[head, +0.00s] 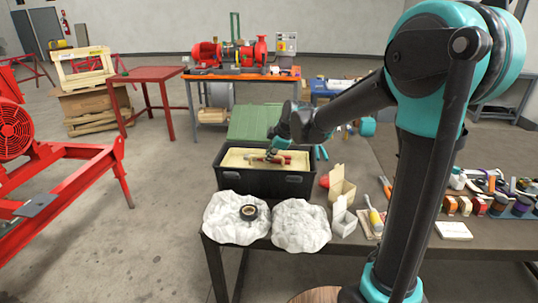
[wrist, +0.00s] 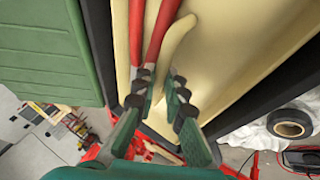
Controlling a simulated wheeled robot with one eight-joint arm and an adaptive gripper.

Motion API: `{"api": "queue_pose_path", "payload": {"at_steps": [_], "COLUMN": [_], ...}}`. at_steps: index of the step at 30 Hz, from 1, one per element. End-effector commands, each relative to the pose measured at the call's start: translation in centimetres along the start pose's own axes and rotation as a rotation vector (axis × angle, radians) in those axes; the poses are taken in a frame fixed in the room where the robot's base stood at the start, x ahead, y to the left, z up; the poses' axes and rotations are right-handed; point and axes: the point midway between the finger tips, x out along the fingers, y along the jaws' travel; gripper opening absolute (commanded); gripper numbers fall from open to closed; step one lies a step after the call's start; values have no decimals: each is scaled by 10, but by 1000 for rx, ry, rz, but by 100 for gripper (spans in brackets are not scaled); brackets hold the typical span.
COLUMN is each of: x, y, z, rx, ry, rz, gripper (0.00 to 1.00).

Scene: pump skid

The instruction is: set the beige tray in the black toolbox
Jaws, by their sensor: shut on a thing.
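The black toolbox (head: 262,185) stands open on the dark workbench in the head view. The beige tray (head: 234,158) is inside its rim, roughly level; I cannot tell whether it rests on the bottom. My gripper (head: 272,157) reaches down to the middle of the tray. In the wrist view my gripper (wrist: 163,92) is shut on the tray's raised beige grip (wrist: 180,38). Red-handled tool grips (wrist: 138,40) lie in the tray (wrist: 240,35) close beside the fingers. The toolbox's black wall (wrist: 98,40) runs along the tray's side.
A green ribbed panel (head: 258,122) is behind the toolbox. Two crumpled white bags (head: 300,228) lie in front, one with a black tape roll (head: 249,212). Open cartons (head: 341,188) and a yellow-handled tool (head: 375,219) are to the right.

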Motion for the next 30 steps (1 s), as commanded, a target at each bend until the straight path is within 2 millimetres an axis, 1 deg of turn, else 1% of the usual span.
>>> {"api": "queue_pose_path", "payload": {"at_steps": [9, 10, 15, 16, 25, 28, 30], "x": [3, 3, 3, 3, 2, -3, -10], "y": [-1, -1, -1, -1, -2, -1, -2], "z": [1, 1, 1, 1, 1, 1, 2], "rx": [0, 0, 0, 0, 0, 0, 0], "ry": [0, 0, 0, 0, 0, 0, 0], "rz": [0, 0, 0, 0, 0, 0, 0], "gripper": [0, 12, 33, 35, 35, 35, 35]}}
